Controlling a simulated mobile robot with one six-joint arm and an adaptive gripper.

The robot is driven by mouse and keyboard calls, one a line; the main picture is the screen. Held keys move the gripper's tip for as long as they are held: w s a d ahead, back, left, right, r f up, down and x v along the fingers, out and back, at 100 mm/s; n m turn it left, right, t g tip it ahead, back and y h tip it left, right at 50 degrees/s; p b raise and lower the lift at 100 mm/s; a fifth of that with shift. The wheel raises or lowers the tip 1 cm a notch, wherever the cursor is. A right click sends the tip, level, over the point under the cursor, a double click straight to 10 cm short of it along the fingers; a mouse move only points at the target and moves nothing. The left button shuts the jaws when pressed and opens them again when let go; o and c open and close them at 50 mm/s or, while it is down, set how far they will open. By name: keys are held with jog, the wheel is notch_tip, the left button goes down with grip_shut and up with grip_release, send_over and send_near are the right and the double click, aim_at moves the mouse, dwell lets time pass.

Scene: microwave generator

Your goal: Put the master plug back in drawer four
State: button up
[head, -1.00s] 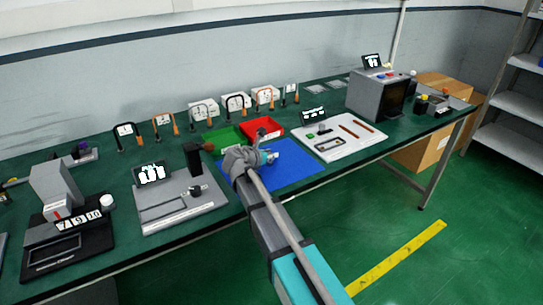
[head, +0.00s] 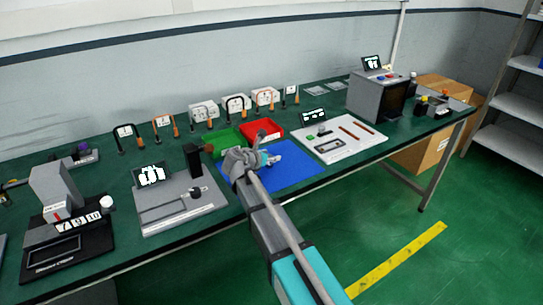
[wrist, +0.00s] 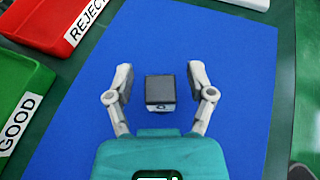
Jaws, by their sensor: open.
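In the wrist view, a small dark square block with a pale lower edge (wrist: 160,90) sits over the blue mat (wrist: 235,60), between my fingers. It may be the master plug, but I cannot tell for sure. My gripper (wrist: 160,72) is open, with one finger on each side of the block and a visible gap on both sides. In the head view my gripper (head: 262,160) is over the blue mat (head: 300,172), and the block cannot be made out there. I cannot identify drawer four in either view.
A green GOOD tray (wrist: 22,95) and a red REJECT tray (wrist: 45,20) lie left of the mat. A grey fixture (head: 180,205) stands left of my gripper, a white board (head: 335,143) right. A grey box unit (head: 380,97) stands farther right on the green bench.

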jog(key=p+v, duration=0.4)
jog(key=v, duration=0.6)
jog(key=shift+s+r, duration=0.1)
jog(key=shift+r, duration=0.15)
jog(key=shift+v, duration=0.85)
jog(key=shift+f, duration=0.1)
